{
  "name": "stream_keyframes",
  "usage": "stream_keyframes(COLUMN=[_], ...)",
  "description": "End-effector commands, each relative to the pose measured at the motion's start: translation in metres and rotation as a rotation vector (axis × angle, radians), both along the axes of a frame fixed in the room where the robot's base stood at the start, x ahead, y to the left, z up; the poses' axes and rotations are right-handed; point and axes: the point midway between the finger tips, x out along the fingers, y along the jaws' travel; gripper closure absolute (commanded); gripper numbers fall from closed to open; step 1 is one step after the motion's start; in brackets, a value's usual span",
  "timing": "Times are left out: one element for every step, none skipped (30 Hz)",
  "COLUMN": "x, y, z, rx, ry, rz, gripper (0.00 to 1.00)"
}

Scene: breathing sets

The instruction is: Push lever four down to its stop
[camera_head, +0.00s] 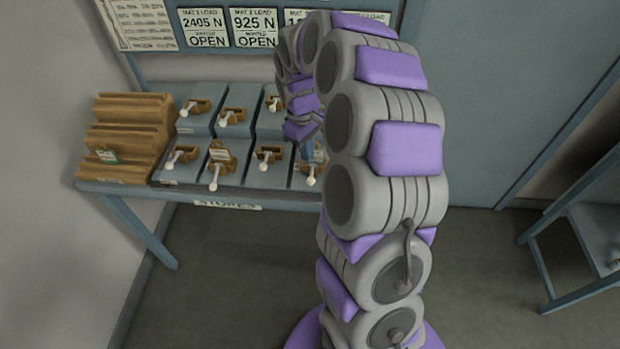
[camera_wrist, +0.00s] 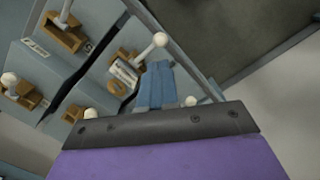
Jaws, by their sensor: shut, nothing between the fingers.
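Two rows of levers with white knobs and wooden mounts stand on stepped blue-grey blocks in the head view. The rightmost visible front-row lever (camera_head: 312,172) is fourth from the left; its number is unreadable. Its knob hangs toward the bench's front edge, and my arm hides part of this block. My gripper (camera_head: 307,150) is shut and empty beside this lever. In the wrist view, the blue fingers (camera_wrist: 156,70) are together close to a white-knobbed lever (camera_wrist: 160,40) with a pale tag on its mount. Whether they touch it is unclear.
The bench (camera_head: 130,187) carries a stepped wooden rack (camera_head: 125,135) at left. Wall signs (camera_head: 205,27) show loads and "OPEN"; my arm covers some. Another front-row lever (camera_head: 215,175), second from left, also hangs low with a tag. A blue-grey table (camera_head: 585,225) stands right, with clear floor between.

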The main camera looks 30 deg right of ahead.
Motion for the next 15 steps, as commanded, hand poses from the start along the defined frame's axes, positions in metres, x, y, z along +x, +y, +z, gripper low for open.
stream_keyframes(x=[0.000, 0.000, 0.000, 0.000, -0.001, -0.001, -0.001, -0.001, -0.002, -0.002, -0.002, -0.003, -0.003, -0.004, -0.005], y=[0.000, 0.000, 0.000, 0.000, 0.000, 0.000, 0.000, 0.000, 0.000, -0.001, -0.001, -0.001, -0.001, -0.001, -0.001], z=[-0.001, -0.002, -0.003, -0.005, -0.006, -0.009, -0.011, -0.014, -0.018, -0.021, -0.025, -0.030, -0.034, -0.037, -0.043], rx=[0.000, 0.000, 0.000, 0.000, 0.000, 0.000, 0.000, 0.000, 0.001, 0.001, 0.001, 0.001, 0.001, 0.001, 0.002], ry=[0.000, 0.000, 0.000, 0.000, 0.000, 0.000, 0.000, 0.000, 0.000, 0.001, 0.001, 0.001, 0.003, 0.003, 0.004], rz=[0.000, 0.000, 0.000, 0.000, 0.000, 0.000, 0.000, 0.000, 0.000, 0.000, 0.000, 0.000, 0.000, 0.000, 0.000], gripper=[1.00, 1.00, 1.00, 1.00, 1.00, 1.00, 1.00, 1.00, 1.00, 1.00, 1.00, 1.00, 1.00, 1.00, 1.00])
